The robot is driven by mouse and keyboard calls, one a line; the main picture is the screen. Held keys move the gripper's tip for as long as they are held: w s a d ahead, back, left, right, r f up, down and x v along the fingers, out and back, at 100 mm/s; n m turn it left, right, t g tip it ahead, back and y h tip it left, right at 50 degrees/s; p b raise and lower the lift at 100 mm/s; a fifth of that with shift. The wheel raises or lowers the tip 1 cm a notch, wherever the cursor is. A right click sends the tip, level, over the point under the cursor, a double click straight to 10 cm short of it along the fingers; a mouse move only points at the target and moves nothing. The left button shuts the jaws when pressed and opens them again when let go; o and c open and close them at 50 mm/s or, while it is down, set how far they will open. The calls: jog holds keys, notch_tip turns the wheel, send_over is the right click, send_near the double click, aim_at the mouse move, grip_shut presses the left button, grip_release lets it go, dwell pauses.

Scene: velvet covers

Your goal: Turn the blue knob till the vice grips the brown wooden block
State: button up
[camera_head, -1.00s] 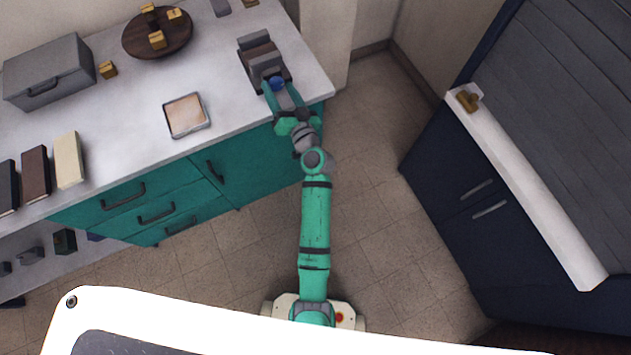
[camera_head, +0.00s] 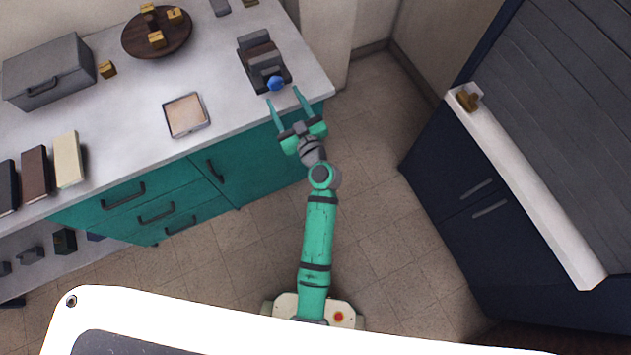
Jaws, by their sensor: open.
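A small dark grey vice (camera_head: 251,40) stands near the right end of the light counter. The brown wooden block (camera_head: 264,57) sits between its jaws; I cannot tell whether a gap is left beside it. The blue knob (camera_head: 275,83) is on the vice's near end, facing my arm. My gripper (camera_head: 283,94) is open, its two green fingers spread and pointing at the knob. The fingertips lie just short of the knob and to either side, apparently not touching it. Nothing is between the fingers.
On the counter (camera_head: 235,105) are a square tray (camera_head: 186,115), a round dark board (camera_head: 157,46) with yellow blocks, a grey box (camera_head: 48,70) and several book-like slabs. The counter edge lies under my gripper. A wall corner stands right of the vice.

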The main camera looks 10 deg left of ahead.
jog(key=s+d+f+m+h, duration=0.3)
jog(key=s+d, duration=0.3)
jog(key=s, duration=0.5)
jog(key=s+d+f+m+h, duration=0.4)
jog(key=s+d+f, duration=0.1)
jog(key=s, duration=0.7)
jog(key=shift+d+f+g+h, duration=0.3)
jog(key=shift+d+f+h, duration=0.05)
jog(key=shift+d+h, duration=0.1)
jog(key=n+y, duration=0.5)
jog(key=y, duration=0.3)
send_near(278, 87)
jog(key=x, duration=0.8)
jog(key=shift+w+a, duration=0.25)
jog(key=shift+a, duration=0.05)
